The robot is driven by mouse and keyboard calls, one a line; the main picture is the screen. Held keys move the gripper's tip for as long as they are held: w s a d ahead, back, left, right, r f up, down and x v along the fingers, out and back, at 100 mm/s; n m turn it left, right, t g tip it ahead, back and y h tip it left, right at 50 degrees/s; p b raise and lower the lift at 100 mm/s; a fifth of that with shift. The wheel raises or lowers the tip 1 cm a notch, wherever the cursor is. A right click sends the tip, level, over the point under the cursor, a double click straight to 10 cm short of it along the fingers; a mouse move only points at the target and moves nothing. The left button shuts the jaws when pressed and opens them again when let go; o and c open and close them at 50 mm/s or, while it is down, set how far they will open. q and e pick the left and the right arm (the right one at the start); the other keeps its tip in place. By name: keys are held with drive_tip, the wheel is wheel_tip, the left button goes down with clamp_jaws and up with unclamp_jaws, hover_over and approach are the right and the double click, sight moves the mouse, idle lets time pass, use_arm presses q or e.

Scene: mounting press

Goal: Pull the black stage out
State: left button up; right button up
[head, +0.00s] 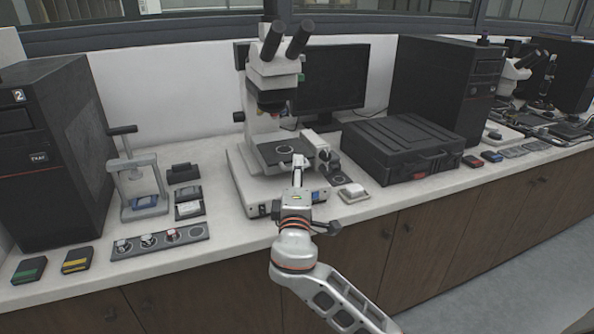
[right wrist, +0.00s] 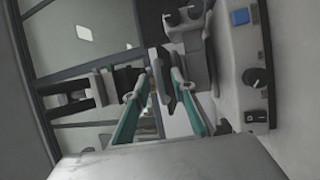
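The black stage (head: 268,154) is a flat dark square plate with a pale ring on it, on the white microscope (head: 273,75) in the middle of the bench. My right gripper (head: 299,165) is at the stage's front edge in the head view, covering part of it. In the right wrist view, the teal-padded fingers of my right gripper (right wrist: 160,82) are apart. A dark edge, seemingly the stage (right wrist: 160,62), lies between their tips. I cannot make out firm contact on both sides. My left gripper is out of view.
Microscope knobs (right wrist: 258,78) are close to the right gripper. A black case (head: 400,145) is to the right, with a small white block (head: 353,193) before it. A grey press (head: 138,185) and a sample rack (head: 160,241) are on the left.

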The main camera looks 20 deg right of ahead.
drive_tip(key=v, duration=1.2)
idle(0.4)
drive_tip(key=s+f+m+g+y, duration=0.1)
drive_tip(key=s+f+g+y, duration=0.15)
drive_tip(key=f, duration=0.95)
drive_tip(key=s+f+g+y, duration=0.2)
drive_tip(key=s+f+y, duration=0.2)
drive_tip(key=f, duration=0.8)
drive_tip(key=s+d+f+m+g+y, duration=0.1)
drive_tip(key=s+f+m+g+y, duration=0.2)
drive_tip(key=s+f+m, duration=0.4)
drive_tip(key=s+f, duration=0.7)
drive_tip(key=s, duration=0.3)
drive_tip(key=shift+d+f+m, duration=0.3)
drive_tip(key=shift+d+m, duration=0.1)
